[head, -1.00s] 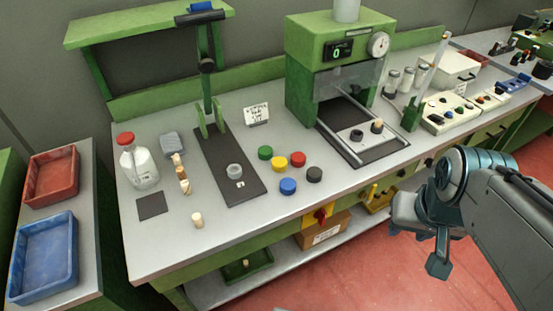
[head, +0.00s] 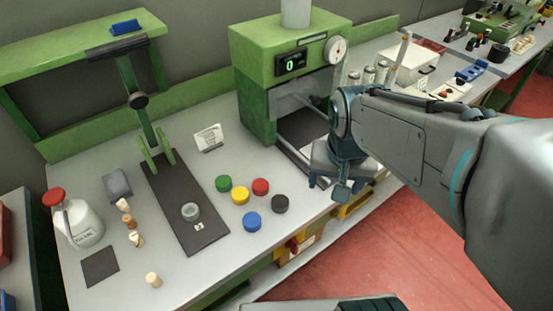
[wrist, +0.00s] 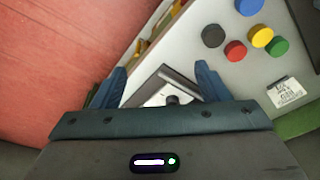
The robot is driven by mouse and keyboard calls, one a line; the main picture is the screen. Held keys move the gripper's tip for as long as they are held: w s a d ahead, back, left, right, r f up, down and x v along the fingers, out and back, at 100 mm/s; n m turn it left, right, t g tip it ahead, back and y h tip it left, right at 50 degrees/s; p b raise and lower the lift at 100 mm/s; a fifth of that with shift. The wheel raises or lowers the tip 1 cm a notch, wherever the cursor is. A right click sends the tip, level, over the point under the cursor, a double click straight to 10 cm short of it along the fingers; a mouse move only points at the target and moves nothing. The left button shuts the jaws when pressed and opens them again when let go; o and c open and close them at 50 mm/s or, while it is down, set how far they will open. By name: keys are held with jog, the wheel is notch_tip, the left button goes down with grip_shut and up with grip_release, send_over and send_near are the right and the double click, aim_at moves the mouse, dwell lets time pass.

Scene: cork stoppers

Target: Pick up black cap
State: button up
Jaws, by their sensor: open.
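The black cap (head: 280,203) lies flat on the grey bench near its front edge, to the right of the blue cap. It also shows in the wrist view (wrist: 213,36), beyond my gripper and apart from it. My gripper (head: 326,190) is to the right of the black cap in the head view, above the bench's front edge. In the wrist view its two blue fingers (wrist: 161,80) are spread wide with nothing held between them.
Blue (head: 252,221), yellow (head: 240,195), red (head: 260,186) and green (head: 223,183) caps lie close to the black one. A green press machine (head: 262,105) stands behind my arm. Corks and a white bottle (head: 85,230) are at the left. A small sign (head: 208,138) stands behind the caps.

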jog(key=w+a+f+m+g+p, duration=0.25)
jog(key=w+a+m, duration=0.35)
jog(key=w+a, duration=0.35)
send_over(281, 200)
notch_tip(281, 200, down, 8)
jog(key=shift+w+a+f, duration=0.15)
jog(key=shift+f, duration=0.05)
jog(key=shift+s+f+p, duration=0.2)
jog(key=shift+f+p, duration=0.15)
jog(key=shift+f, duration=2.55)
jog(key=c, duration=1.1)
